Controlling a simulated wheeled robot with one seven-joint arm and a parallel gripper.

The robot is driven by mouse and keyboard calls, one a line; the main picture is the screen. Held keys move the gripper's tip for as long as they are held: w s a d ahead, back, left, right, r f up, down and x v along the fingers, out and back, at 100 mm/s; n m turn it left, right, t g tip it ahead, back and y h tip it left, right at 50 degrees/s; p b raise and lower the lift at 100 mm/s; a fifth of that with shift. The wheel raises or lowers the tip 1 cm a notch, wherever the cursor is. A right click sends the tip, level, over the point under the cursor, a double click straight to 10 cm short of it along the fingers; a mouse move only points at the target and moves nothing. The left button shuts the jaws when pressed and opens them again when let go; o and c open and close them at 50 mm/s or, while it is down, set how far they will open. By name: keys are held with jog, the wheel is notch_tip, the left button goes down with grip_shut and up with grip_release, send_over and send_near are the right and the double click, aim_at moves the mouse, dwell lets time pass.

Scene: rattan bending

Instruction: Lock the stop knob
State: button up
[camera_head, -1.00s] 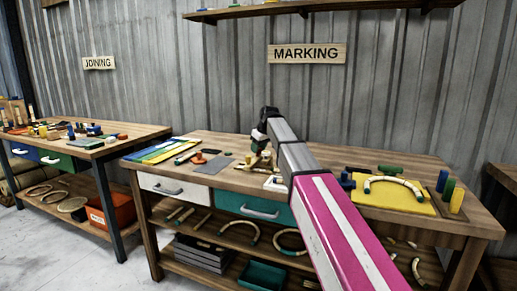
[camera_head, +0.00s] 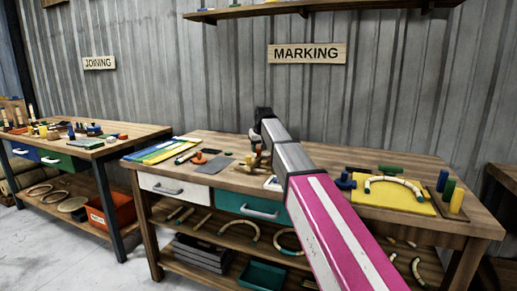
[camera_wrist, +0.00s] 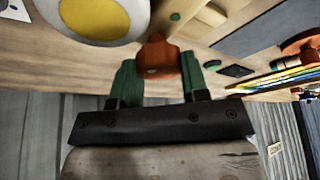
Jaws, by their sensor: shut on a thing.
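The stop knob (camera_wrist: 156,58), an orange-brown knob, stands between my two green fingers in the wrist view. My gripper (camera_wrist: 159,72) is shut on it, with one finger on each side. The fingertips and the underside of the knob are partly hidden. A round yellow disc with a white rim (camera_wrist: 95,14) is close by at the upper left of that view. In the head view, my wrist is above the marking bench (camera_head: 330,165), and my arm hides most of the gripper and the knob.
A grey plate (camera_head: 208,166) and an orange round piece (camera_head: 198,158) lie to the left on the bench. A yellow board (camera_head: 390,200) with a curved rattan piece (camera_head: 395,182) lies to the right, beside upright cylinders (camera_head: 449,190). Coloured strips (camera_head: 160,151) lie at the far left.

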jog(key=m+h, duration=0.1)
jog(key=m, duration=0.2)
jog(key=m+h, duration=0.1)
jog(key=m, duration=0.2)
jog(key=shift+a+h, duration=0.15)
jog(key=shift+h, duration=0.15)
jog(key=m+h, duration=0.1)
jog(key=m, duration=0.2)
jog(key=m+g+h, duration=0.1)
jog(key=m, duration=0.2)
jog(key=shift+m, duration=0.3)
jog(key=o, duration=0.9)
jog(key=v, duration=1)
jog(key=shift+s+a+r, duration=0.1)
jog(key=shift+a+r, duration=0.05)
jog(key=shift+r, duration=0.15)
